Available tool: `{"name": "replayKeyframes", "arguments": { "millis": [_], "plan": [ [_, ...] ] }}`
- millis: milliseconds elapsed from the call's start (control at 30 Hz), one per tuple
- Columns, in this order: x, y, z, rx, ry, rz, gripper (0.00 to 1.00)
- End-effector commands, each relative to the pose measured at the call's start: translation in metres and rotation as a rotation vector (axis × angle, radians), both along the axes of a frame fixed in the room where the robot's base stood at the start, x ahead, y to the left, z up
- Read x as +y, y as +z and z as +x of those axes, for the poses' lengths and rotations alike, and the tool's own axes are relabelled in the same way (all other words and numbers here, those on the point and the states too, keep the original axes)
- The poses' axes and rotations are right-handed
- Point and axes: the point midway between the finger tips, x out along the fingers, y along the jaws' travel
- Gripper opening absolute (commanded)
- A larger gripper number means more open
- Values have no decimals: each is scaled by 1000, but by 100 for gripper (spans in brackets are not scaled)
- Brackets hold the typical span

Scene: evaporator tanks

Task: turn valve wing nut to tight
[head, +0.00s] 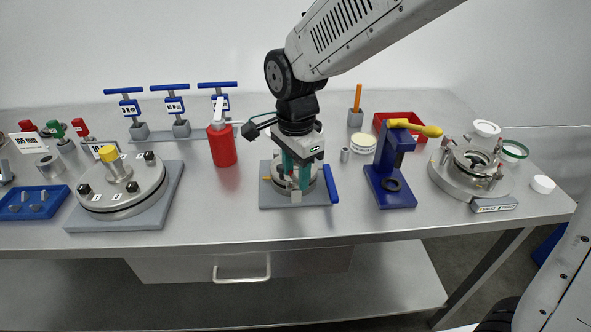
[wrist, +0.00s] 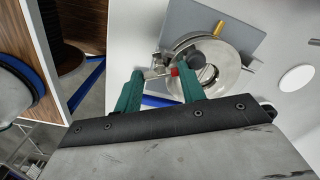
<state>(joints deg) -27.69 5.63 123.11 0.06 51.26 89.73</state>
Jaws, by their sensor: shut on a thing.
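The valve (head: 311,188) is a round metal fitting on a grey square plate (head: 268,198) at the middle of the bench, with a blue bar along its right side. My gripper (head: 296,186) points down over it, its green fingers on the fitting. In the wrist view my gripper (wrist: 158,80) is shut on the small metal wing nut (wrist: 155,73), which lies between the fingertips beside the ring. A red tip (wrist: 174,72) shows by the right finger. The fingers partly hide the wing nut, and its exact angle is hard to tell.
A red bottle (head: 222,148) stands left of the valve, and a blue stand (head: 390,175) with a yellow handle stands close to its right. A large bolted lid (head: 122,190) is at left, a clamped round vessel (head: 465,170) at right. The bench front before the valve is clear.

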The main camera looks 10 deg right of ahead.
Motion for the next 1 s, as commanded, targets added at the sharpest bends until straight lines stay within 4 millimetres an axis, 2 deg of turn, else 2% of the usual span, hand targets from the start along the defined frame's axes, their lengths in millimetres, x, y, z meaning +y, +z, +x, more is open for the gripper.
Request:
{"name": "replayKeyframes", "arguments": {
  "millis": [33,67,100,133,433,567,1000],
  "plan": [
    [-2,1,2,-5,-1,-2,17],
    [-2,1,2,-5,0,-2,48],
    [-2,1,2,-5,0,-2,59],
    [-2,1,2,-5,0,-2,62],
    [-1,2,4,-10,-1,1,62],
    [-2,9,5,-12,-3,2,62],
    [-9,70,3,-4,-13,0,62]
  ]
}}
